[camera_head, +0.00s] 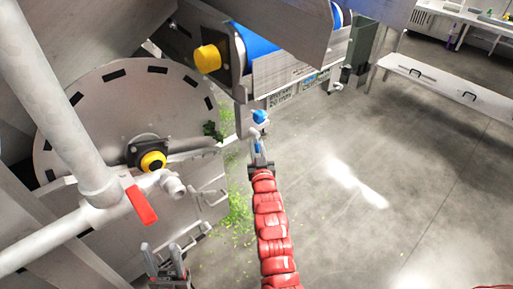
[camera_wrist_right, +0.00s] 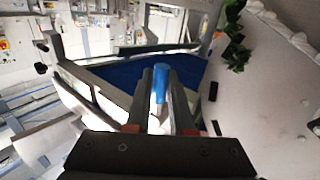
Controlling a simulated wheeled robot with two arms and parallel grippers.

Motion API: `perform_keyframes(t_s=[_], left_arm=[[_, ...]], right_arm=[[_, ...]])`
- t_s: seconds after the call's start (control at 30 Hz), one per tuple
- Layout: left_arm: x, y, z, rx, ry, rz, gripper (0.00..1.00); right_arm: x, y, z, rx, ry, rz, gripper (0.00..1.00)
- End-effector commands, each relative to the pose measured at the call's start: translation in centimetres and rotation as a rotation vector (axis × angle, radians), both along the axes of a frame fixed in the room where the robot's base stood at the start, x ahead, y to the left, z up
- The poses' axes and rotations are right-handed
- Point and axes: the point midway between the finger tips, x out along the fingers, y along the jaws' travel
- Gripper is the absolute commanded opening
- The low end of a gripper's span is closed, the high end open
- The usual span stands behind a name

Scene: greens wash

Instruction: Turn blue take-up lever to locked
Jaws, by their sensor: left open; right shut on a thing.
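The blue take-up lever (camera_head: 261,116) shows as a small blue knob below the conveyor end in the head view. My right gripper (camera_head: 257,142), on the red-sleeved arm, reaches up to it and is shut on it. In the right wrist view the lever (camera_wrist_right: 161,76) is a blue cylinder standing between the two fingers of my right gripper (camera_wrist_right: 162,98). The lever's base and any lock marking are hidden or too small to read. My left gripper (camera_head: 161,252) is open and empty at the lower left, below the pipe.
A large grey drum disc (camera_head: 95,88) with a yellow knob (camera_head: 153,162) stands on the left. A pipe with a red valve handle (camera_head: 141,204) crosses in front. A blue conveyor belt (camera_wrist_right: 130,75) lies beyond the lever. Floor on the right is clear up to a bench (camera_head: 440,85).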

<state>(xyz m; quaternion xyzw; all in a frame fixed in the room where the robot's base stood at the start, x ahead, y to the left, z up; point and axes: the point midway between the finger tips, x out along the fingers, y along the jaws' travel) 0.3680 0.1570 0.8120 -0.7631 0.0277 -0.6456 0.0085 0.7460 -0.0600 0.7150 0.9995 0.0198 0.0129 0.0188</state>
Motion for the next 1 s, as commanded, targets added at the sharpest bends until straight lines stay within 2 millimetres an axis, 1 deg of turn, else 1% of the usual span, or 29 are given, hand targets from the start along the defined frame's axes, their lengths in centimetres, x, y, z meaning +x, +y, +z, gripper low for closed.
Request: perform_keyframes(t_s=[0.03, 0.07, 0.13, 0.23, 0.3, 0.4, 0.67, 0.7, 0.77, 0.8, 0.83, 1.0], left_arm=[[0.0, 0.0, -1.4, 0.0, 0.0, 0.0, 0.5], [0.0, 0.0, -2.0, 0.0, 0.0, 0.0, 0.5], [0.0, 0.0, -3.2, 0.0, 0.0, 0.0, 0.5], [0.0, 0.0, -4.4, 0.0, 0.0, 0.0, 0.5], [0.0, 0.0, -4.8, 0.0, 0.0, 0.0, 0.5], [0.0, 0.0, -4.9, 0.0, 0.0, 0.0, 0.5], [0.0, 0.0, -4.7, 0.0, 0.0, 0.0, 0.5], [0.0, 0.0, -4.7, 0.0, 0.0, 0.0, 0.5], [0.0, 0.0, -4.7, 0.0, 0.0, 0.0, 0.5], [0.0, 0.0, -4.7, 0.0, 0.0, 0.0, 0.5], [0.0, 0.0, -4.7, 0.0, 0.0, 0.0, 0.5], [0.0, 0.0, -4.7, 0.0, 0.0, 0.0, 0.5]], right_arm=[[0.2, -0.3, -0.9, -0.05, -0.032, 0.001, 0.0], [0.4, -0.4, -1.0, -0.086, -0.056, 0.001, 0.0], [0.7, -0.9, -1.0, -0.174, -0.121, 0.0, 0.0], [1.1, -1.5, -0.5, -0.282, -0.201, 0.0, 0.0], [1.2, -1.7, -0.1, -0.333, -0.238, 0.0, 0.0], [1.3, -1.8, 0.4, -0.365, -0.265, 0.0, 0.0], [1.3, -1.8, 0.6, -0.366, -0.265, 0.0, 0.0], [1.3, -1.8, 0.5, -0.366, -0.265, 0.0, 0.28], [1.3, -1.8, 0.6, -0.366, -0.265, 0.0, 0.39], [1.3, -1.8, 0.6, -0.366, -0.265, 0.0, 0.46], [1.3, -1.8, 0.6, -0.365, -0.265, 0.0, 0.51], [1.3, -1.8, 0.6, -0.365, -0.265, 0.0, 0.51]])
